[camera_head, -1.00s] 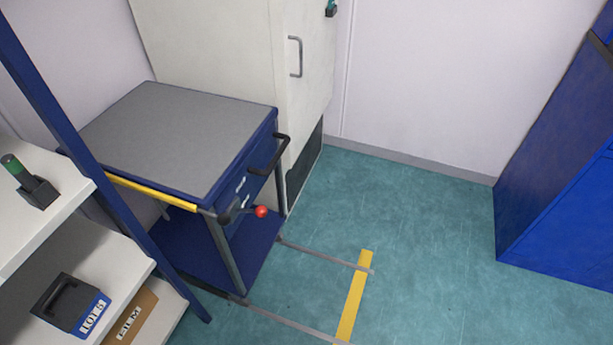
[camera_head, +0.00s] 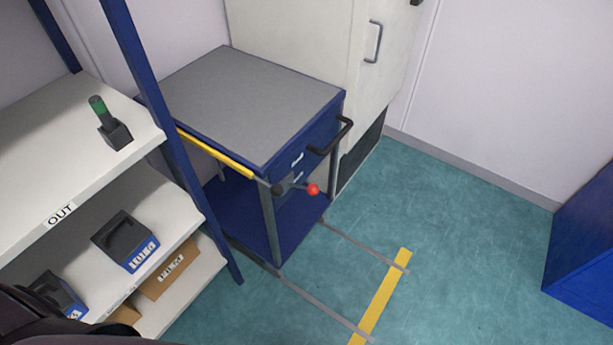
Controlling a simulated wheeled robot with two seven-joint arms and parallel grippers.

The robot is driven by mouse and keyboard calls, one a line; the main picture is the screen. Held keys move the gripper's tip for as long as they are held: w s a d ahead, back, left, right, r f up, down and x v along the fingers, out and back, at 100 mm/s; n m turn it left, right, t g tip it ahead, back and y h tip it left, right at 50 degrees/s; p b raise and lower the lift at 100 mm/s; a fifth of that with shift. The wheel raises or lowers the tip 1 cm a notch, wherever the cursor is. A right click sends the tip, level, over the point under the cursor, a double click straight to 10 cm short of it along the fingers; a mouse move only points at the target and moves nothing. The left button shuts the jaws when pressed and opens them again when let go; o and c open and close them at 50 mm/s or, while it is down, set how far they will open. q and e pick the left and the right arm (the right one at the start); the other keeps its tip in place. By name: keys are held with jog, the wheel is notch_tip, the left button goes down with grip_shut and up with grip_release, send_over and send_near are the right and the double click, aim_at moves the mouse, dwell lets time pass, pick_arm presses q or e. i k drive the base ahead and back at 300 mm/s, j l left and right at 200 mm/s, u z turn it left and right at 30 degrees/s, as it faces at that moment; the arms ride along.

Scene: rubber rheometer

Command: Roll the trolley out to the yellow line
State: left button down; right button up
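The trolley (camera_head: 245,105) is blue with a grey top and a lower shelf. It stands between the shelf rack and a pale cabinet. A black handle (camera_head: 333,137) sticks out from its front end. A lever with a red knob (camera_head: 313,189) sits at its near front corner, and a yellow bar (camera_head: 216,153) runs along its near side. The yellow line (camera_head: 382,298) lies on the floor in front of the trolley, apart from it. Two grey floor strips (camera_head: 362,244) run from the trolley to the line. Neither gripper is in view.
A white shelf rack (camera_head: 60,215) with blue posts stands at left, holding black boxes (camera_head: 126,240), a cardboard box (camera_head: 169,270) and a green-topped item (camera_head: 108,123). The pale cabinet (camera_head: 290,32) stands behind the trolley. A blue cabinet (camera_head: 585,250) is at right. Green floor between is clear.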

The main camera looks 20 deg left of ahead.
aim_at(278, 123)
jog(key=i+l+u, duration=0.1)
jog(key=u, duration=0.4)
jog(key=l+u, duration=0.2)
jog(key=u, duration=0.3)
jog(key=i, duration=0.05)
